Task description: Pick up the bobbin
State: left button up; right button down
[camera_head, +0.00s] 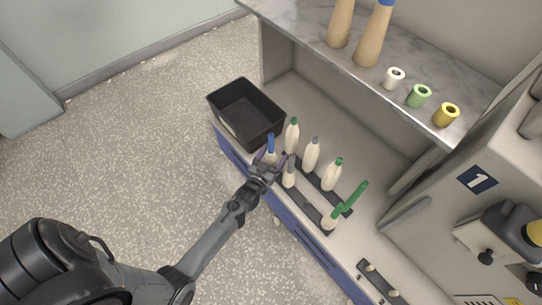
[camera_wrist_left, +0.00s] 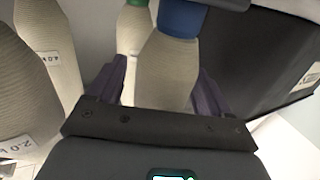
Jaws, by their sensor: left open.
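A cream bobbin with a blue top (camera_head: 270,147) stands upright at the tray's end nearest the black bin. My left gripper (camera_head: 271,162) is open at this bobbin, and its lower part is partly hidden by the gripper. In the left wrist view the blue-topped bobbin (camera_wrist_left: 167,70) lies between the two purple fingers, with gaps at its sides. Other cream bobbins stand close by: a green-topped one (camera_head: 292,136), grey-topped ones (camera_head: 312,155) (camera_head: 289,176), and another green-topped one (camera_head: 332,174). My right gripper is not in view.
A black bin (camera_head: 240,123) stands beside the blue-topped bobbin. A peg bar (camera_head: 377,287) without bobbins lies lower right. The marble shelf (camera_head: 450,88) above holds cones and small spools.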

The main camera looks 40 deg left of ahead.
pick_arm(q)
jog(key=shift+c, duration=0.5)
jog(key=c, duration=1)
